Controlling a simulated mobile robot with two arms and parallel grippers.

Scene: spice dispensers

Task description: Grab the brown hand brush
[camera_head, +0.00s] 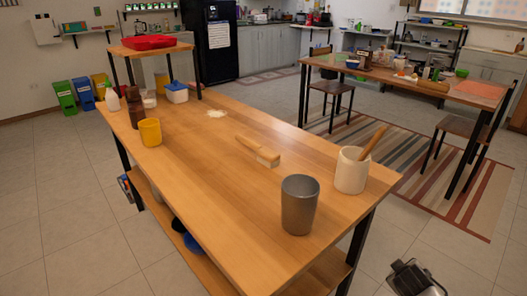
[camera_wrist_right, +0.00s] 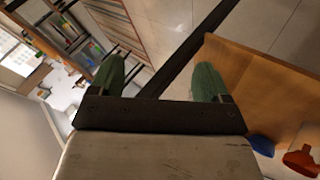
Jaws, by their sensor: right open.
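The brown hand brush (camera_head: 250,146) lies on the wooden table (camera_head: 200,190), near the middle of its top, with its pale bristle end toward the right. It does not show in the right wrist view. My right gripper (camera_wrist_right: 158,78) is open and empty, its two green fingers spread apart. Part of my right arm shows low at the right edge of the head view, beyond the table's near right corner and well apart from the brush. My left gripper is not in view.
A grey metal cup (camera_head: 299,205) and a cream pot (camera_head: 351,171) with a wooden utensil stand right of the brush. A yellow cup (camera_head: 150,132) and several containers stand at the far left. A small pale pile (camera_head: 216,113) lies behind. The table's middle left is clear.

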